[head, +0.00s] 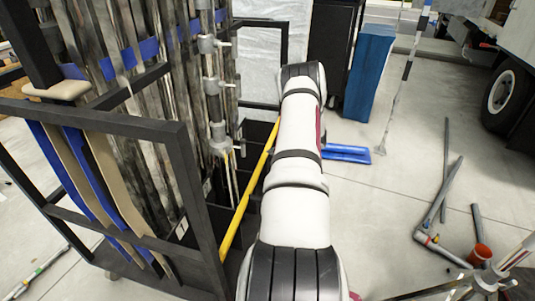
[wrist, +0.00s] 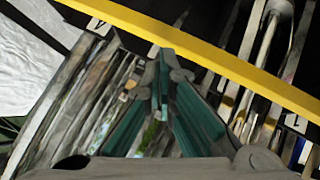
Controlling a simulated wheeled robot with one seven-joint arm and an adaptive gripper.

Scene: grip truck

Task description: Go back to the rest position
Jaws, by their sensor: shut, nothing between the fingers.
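My gripper (wrist: 163,68) shows in the wrist view with its green-padded fingers together at the tips and nothing held between them. In that view a yellow bar (wrist: 225,58) runs diagonally just beyond the fingertips. In the head view my white and black arm reaches away from me along the right side of a black metal rack (head: 180,175). My gripper is hidden in the head view. The same yellow bar (head: 248,190) lies along the rack's right edge, close beside my arm.
The rack holds upright pipes and boards (head: 130,90). A blue cabinet (head: 369,70) and a blue flat object (head: 346,153) are beyond my arm. A truck wheel (head: 505,92) is far right. Floor between is clear.

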